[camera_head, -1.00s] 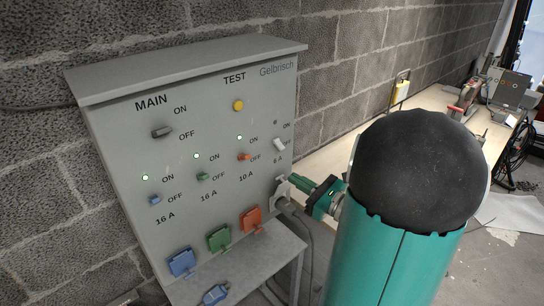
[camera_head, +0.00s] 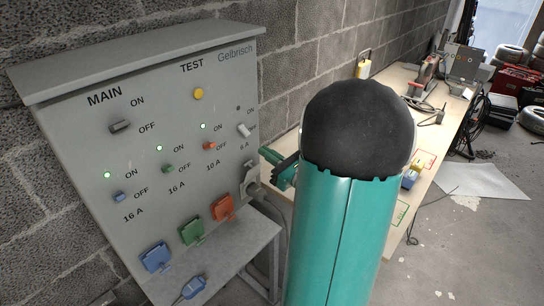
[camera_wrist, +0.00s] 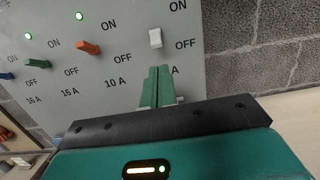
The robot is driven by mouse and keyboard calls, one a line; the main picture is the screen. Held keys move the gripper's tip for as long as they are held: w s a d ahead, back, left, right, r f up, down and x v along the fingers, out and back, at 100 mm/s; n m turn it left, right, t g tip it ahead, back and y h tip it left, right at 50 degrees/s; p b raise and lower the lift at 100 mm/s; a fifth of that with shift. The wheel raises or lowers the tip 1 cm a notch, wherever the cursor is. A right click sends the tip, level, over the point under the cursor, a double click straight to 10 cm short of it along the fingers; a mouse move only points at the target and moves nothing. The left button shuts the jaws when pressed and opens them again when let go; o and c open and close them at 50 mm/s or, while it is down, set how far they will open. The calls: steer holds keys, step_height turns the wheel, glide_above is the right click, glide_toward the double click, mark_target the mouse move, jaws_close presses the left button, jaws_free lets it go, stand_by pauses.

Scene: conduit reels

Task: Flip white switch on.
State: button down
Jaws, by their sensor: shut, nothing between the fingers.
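The white switch (camera_head: 244,130) is a small lever at the right of the grey panel, beside its ON and OFF labels. The small lamp (camera_head: 238,108) above it is dark. In the wrist view the white switch (camera_wrist: 155,38) stands out from the panel just above my fingertips. My gripper (camera_wrist: 158,70) has its green fingers shut together and empty, pointing at the panel below the switch, with a small gap in the picture. In the head view my gripper (camera_head: 264,152) shows at lower right of the switch, partly hidden by my arm.
The orange switch (camera_head: 209,146), green switch (camera_head: 168,169) and blue switch (camera_head: 119,197) are to the left, with lit green lamps. A black main switch (camera_head: 120,126) and yellow button (camera_head: 198,93) are higher. A grey socket (camera_head: 250,178) is below. A workbench (camera_head: 395,85) stands at right.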

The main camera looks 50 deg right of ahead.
mark_target(245, 131)
steer(key=w, duration=0.4)
steer(key=w+r, duration=0.1)
steer(key=w, duration=0.1)
steer(key=shift+w+a, duration=0.1)
steer(key=shift+a, duration=0.05)
